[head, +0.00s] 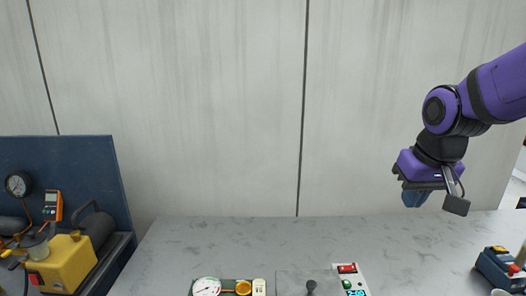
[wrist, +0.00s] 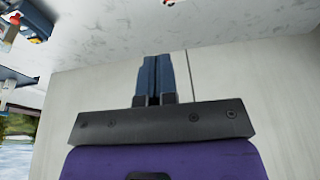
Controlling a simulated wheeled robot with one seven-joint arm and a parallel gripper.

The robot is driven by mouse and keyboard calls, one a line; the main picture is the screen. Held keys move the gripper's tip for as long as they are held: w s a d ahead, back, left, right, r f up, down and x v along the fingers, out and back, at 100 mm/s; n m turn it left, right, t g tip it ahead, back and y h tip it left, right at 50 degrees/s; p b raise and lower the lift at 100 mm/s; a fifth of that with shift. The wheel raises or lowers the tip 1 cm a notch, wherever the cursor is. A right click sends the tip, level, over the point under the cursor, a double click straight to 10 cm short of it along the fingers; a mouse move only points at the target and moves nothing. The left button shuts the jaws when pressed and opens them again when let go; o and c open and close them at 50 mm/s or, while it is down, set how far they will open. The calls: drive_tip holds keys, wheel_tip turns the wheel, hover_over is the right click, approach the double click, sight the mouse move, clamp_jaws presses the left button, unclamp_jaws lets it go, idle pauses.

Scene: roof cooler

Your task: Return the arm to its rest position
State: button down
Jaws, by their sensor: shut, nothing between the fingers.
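My purple arm enters the head view from the right, with my gripper (head: 414,198) hanging in the air above the right side of the grey worktop (head: 220,240). The gripper's blue fingers point downward in the head view. In the wrist view the two blue fingers (wrist: 154,76) lie side by side, shut, with nothing held between them. The fingers touch nothing in either view.
A yellow pump (head: 66,262) and gauges stand by a dark blue panel (head: 90,165) at the left. A gauge unit (head: 207,287) and a switch panel (head: 350,278) sit at the front. A blue device (head: 498,268) stands at the right. The worktop's middle is clear.

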drive_tip(key=s+d+r+t, duration=0.1)
drive_tip(key=s+r, duration=0.1)
drive_tip(key=s, duration=0.5)
drive_tip(key=s+d+r+t, duration=0.1)
drive_tip(key=s+r, duration=0.2)
drive_tip(key=s, duration=0.4)
drive_tip(key=shift+r, duration=0.35)
idle(0.9)
